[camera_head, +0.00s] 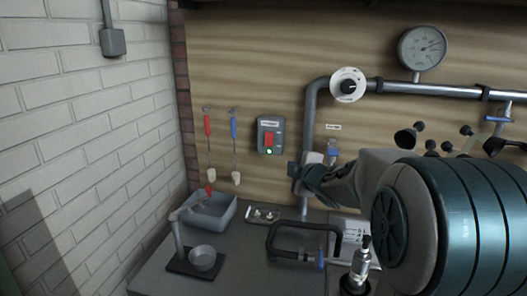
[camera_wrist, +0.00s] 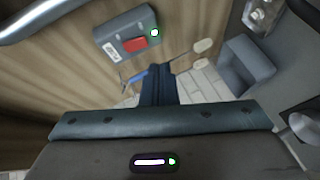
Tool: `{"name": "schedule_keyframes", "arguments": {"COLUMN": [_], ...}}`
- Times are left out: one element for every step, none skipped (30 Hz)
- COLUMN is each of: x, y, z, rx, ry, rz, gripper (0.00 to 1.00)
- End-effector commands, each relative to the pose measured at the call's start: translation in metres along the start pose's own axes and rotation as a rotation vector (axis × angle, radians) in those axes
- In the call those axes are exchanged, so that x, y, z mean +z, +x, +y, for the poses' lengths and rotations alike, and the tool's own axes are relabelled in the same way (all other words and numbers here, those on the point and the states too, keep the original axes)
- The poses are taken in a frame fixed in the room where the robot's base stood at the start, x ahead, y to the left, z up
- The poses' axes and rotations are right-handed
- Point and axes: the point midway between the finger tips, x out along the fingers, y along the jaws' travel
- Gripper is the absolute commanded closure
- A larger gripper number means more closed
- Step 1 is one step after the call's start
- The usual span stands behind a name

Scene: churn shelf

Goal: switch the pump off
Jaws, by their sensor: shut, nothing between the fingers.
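The pump switch box (camera_head: 262,146) is a grey box on the wooden wall, with a label at its top and a red switch (camera_head: 268,138). A small lamp on it glows whitish green. In the wrist view the box (camera_wrist: 112,36) is tilted in the upper left, with the red switch (camera_wrist: 134,44) and lit lamp (camera_wrist: 154,33) in plain sight. My gripper (camera_head: 293,170) is to the right of and below the box in the head view, apart from it. Its fingers (camera_wrist: 158,72) are shut and empty. I cannot tell how far the red switch is pressed.
A pipe (camera_head: 310,110) with a white dial (camera_head: 348,84) and a gauge (camera_head: 422,48) runs right of the box. Red and blue-handled tools (camera_head: 235,150) hang left of it. Below, the bench holds a grey bin (camera_head: 210,222), a small tray (camera_head: 264,213) and a scale with a pan (camera_head: 203,258).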

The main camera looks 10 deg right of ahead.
Motion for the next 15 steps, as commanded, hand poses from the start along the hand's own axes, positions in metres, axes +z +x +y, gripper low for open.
{"name": "schedule_keyframes", "arguments": {"x": [0.001, -0.001, -0.003, -0.004, -0.006, -0.007, -0.009, -0.010, -0.011, -0.011, -0.011, -0.011, -0.012, -0.012, -0.012], "y": [0.009, 0.013, 0.017, 0.019, 0.021, 0.023, 0.024, 0.024, 0.025, 0.025, 0.025, 0.025, 0.025, 0.025, 0.025], "z": [0.002, 0.004, 0.005, 0.007, 0.007, 0.008, 0.009, 0.009, 0.009, 0.009, 0.009, 0.010, 0.010, 0.010, 0.010], "rx": [0.018, 0.030, 0.043, 0.053, 0.062, 0.071, 0.078, 0.084, 0.088, 0.090, 0.093, 0.094, 0.095, 0.095, 0.095], "ry": [-0.050, -0.082, -0.118, -0.141, -0.162, -0.184, -0.197, -0.208, -0.220, -0.226, -0.229, -0.232, -0.233, -0.233, -0.233], "rz": [0.052, 0.086, 0.126, 0.153, 0.177, 0.203, 0.220, 0.234, 0.247, 0.254, 0.259, 0.262, 0.264, 0.264, 0.263], "gripper": [1.00, 1.00, 1.00, 1.00, 1.00, 1.00, 1.00, 1.00, 1.00, 1.00, 1.00, 1.00, 1.00, 1.00, 1.00]}}
